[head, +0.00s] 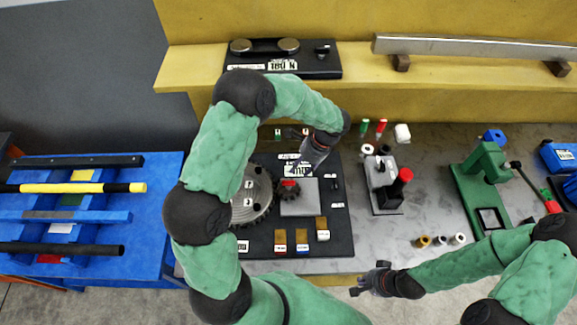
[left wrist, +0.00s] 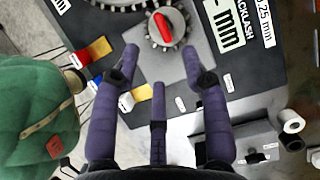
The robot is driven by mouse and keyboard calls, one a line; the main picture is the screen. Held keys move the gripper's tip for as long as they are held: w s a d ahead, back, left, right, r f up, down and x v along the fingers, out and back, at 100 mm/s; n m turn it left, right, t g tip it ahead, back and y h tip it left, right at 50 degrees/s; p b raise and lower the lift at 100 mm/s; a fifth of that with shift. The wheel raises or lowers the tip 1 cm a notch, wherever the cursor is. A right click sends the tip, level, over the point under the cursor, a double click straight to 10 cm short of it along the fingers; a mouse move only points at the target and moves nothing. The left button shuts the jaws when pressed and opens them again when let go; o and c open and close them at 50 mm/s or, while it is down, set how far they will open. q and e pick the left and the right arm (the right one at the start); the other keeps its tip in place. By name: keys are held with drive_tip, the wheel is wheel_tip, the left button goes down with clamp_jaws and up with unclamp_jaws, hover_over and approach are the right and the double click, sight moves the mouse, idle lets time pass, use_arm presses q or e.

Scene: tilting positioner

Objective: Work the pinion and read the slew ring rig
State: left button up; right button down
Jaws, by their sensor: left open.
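The slew ring rig is a dark board (head: 335,235) on the bench, with a large grey toothed ring (head: 240,212) at its left. In the left wrist view the pinion (left wrist: 151,38) carries a red knob (left wrist: 163,28). My left gripper (head: 314,152) is over the board's back part; in its wrist view the purple fingers (left wrist: 160,72) are spread and empty, short of the pinion. My arm covers part of the ring. My right gripper (head: 368,281) is at the bench's front edge, apart from the rig.
Red, blue and white tabs (head: 302,240) line the board's front. A small fixture with a red knob (head: 403,176) and a green press (head: 485,165) stand to the right. A blue rack with bars (head: 150,215) is at left. Bench space between board and press is partly clear.

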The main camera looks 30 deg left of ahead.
sight(288, 183)
use_arm(q)
drive_tip(key=x, duration=1.1)
drive_tip(key=shift+s+d, duration=0.1)
drive_tip(key=shift+r, duration=0.1)
clamp_jaws()
